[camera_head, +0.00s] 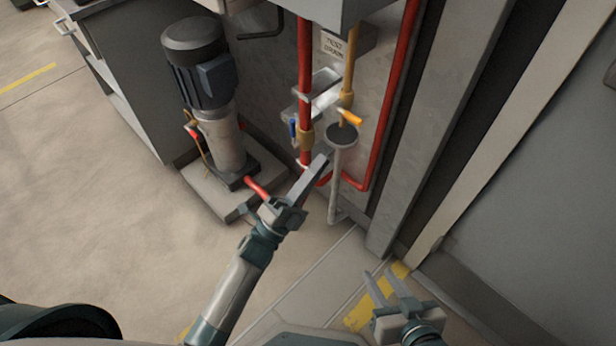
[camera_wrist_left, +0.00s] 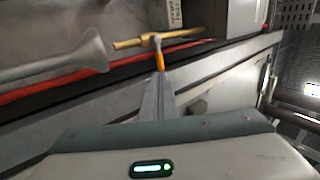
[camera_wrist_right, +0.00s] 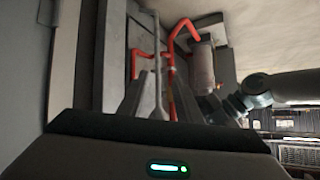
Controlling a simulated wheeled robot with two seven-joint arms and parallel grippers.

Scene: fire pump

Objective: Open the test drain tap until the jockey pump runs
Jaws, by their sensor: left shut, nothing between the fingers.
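The test drain tap is a brass fitting (camera_head: 347,101) on a thin pipe, with an orange lever (camera_head: 351,117) sticking out over a dark-topped grey funnel (camera_head: 342,136). In the left wrist view the orange lever (camera_wrist_left: 160,62) points from the brass pipe (camera_wrist_left: 140,43) toward my fingertips. My left gripper (camera_head: 324,158) is shut and empty, beside the funnel. Its tips (camera_wrist_left: 159,78) are close to the lever's end; I cannot tell if they touch. The jockey pump appears to be the dark motor (camera_head: 205,75) on a grey body. My right gripper (camera_head: 387,276) is open and empty, low and far from the tap.
A "TEST DRAIN" label (camera_head: 333,45) hangs beside the brass pipe. Red pipes (camera_head: 386,105) run on both sides of the tap. A clear bracket-like part (camera_head: 318,92) and a blue handle (camera_head: 292,130) sit left of it. A grey post (camera_head: 425,110) stands to the right.

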